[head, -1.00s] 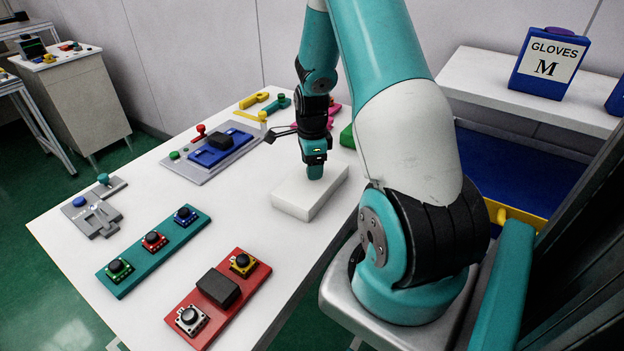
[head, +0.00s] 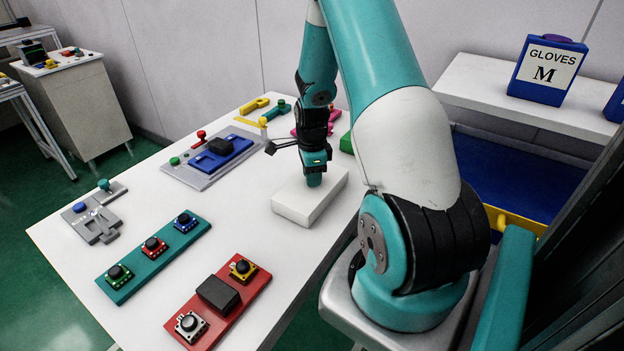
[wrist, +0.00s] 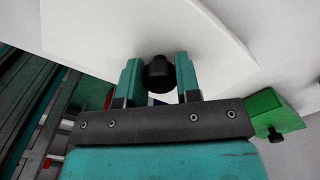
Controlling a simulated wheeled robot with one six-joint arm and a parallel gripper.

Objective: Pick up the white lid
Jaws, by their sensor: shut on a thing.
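The white lid (head: 298,207) is a flat white block-like piece on the white table, near its right edge. My gripper (head: 314,182) points straight down over its middle in the head view. In the wrist view, my gripper (wrist: 159,82) has one teal finger on each side of a black knob (wrist: 158,70) on the white lid (wrist: 218,55), and it is shut on that knob. The head view hides the knob behind the gripper. I cannot see a gap between the lid and the table.
A red panel (head: 247,301) and a teal panel (head: 140,269) with buttons lie to the left. A grey board with a blue block (head: 228,155) lies farther back. A green block (head: 347,143) is behind the lid. A shelf with a glove box (head: 546,70) stands at the right.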

